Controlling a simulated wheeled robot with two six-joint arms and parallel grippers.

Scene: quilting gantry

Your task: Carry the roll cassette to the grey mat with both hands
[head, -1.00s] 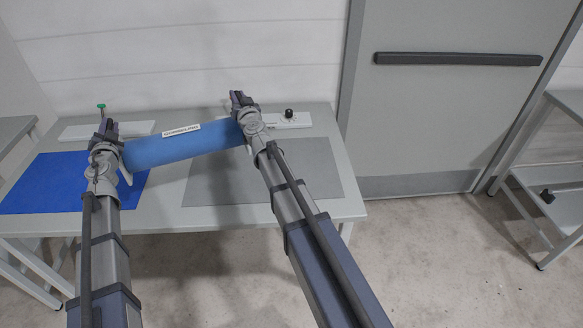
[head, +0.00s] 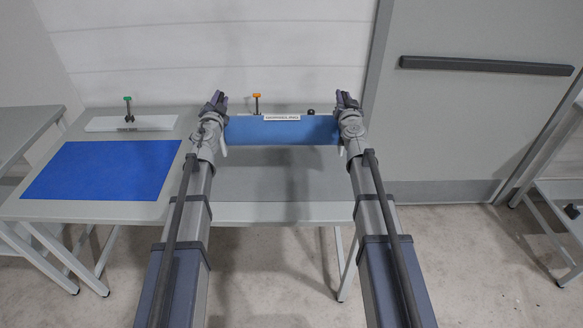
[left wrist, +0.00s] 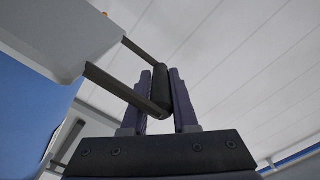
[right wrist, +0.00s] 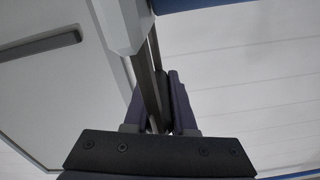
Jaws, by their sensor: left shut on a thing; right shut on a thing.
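The roll cassette (head: 285,132) is a blue roll with a white label on its upper edge. It is held level between my two grippers, in front of or over the back part of the grey mat (head: 280,184); its exact height above the mat is hard to tell. My left gripper (head: 217,99) is shut on the cassette's left handle, a dark bar that shows between the fingers in the left wrist view (left wrist: 161,90). My right gripper (head: 346,98) is shut on the right handle, seen in the right wrist view (right wrist: 163,95).
A blue mat (head: 103,170) lies bare on the left of the table. An orange-topped post (head: 257,101) and a black knob (head: 311,112) show behind the cassette. A grey door (head: 470,110) is at right.

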